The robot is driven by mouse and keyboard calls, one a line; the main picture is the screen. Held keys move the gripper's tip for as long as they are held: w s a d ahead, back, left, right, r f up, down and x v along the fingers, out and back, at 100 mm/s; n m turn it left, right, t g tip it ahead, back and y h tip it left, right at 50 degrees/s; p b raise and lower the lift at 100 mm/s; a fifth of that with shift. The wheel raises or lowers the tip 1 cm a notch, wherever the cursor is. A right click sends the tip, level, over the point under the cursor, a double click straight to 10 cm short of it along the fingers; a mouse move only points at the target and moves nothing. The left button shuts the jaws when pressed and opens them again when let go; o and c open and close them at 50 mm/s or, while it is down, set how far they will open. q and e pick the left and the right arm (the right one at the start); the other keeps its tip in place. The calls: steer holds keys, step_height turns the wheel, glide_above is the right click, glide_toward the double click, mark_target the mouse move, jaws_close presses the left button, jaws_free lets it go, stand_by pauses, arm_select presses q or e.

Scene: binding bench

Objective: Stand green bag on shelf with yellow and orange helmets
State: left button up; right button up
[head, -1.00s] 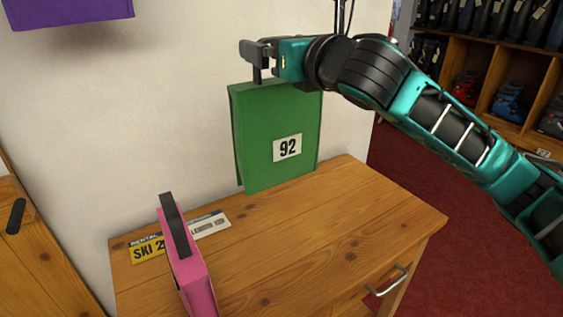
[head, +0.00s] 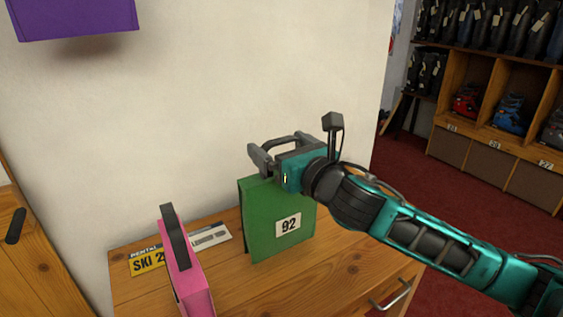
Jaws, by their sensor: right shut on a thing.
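The green bag (head: 265,215), with a white label reading 92, is upright above the wooden cabinet top (head: 345,255). I cannot tell whether its bottom edge touches the wood. My right gripper (head: 264,163) is shut on the top of the green bag, and its fingers hide part of that edge. My left gripper is not in view. No shelf with yellow and orange helmets shows.
A pink bag (head: 188,270) with a dark handle stands at the cabinet's left. Behind it lies a rental ski card (head: 150,262). A purple object (head: 75,18) is high on the left. Boot cubbies (head: 490,130) stand at the far right.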

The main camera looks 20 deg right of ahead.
mark_target(281, 199)
steer(key=shift+f, duration=1.3)
steer(key=shift+f+b, duration=0.1)
steer(key=shift+b, duration=0.2)
steer(key=o, duration=1.6)
steer(key=shift+f, duration=0.15)
steer(key=shift+o, duration=0.2)
